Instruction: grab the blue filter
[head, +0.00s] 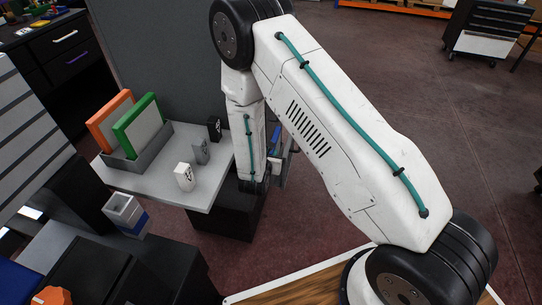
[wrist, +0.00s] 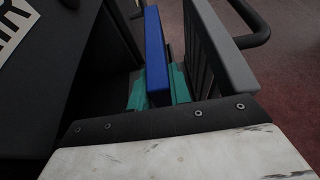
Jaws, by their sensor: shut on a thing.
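The blue filter (wrist: 156,60) stands edge-on between the teal fingers of my gripper (wrist: 158,92) in the wrist view. The fingers are shut on it, one on each side. In the head view only a small blue part of the filter (head: 275,138) shows behind my arm. My gripper is hidden there by the arm. The lower end of the filter is hidden in the wrist view.
A grey slotted panel (wrist: 222,55) stands close right of the filter, beside a dark handle (wrist: 258,20). A dark box face (wrist: 60,75) is on the left. A grey table (head: 155,178) bears an orange filter (head: 106,118), a green filter (head: 140,127) and small blocks.

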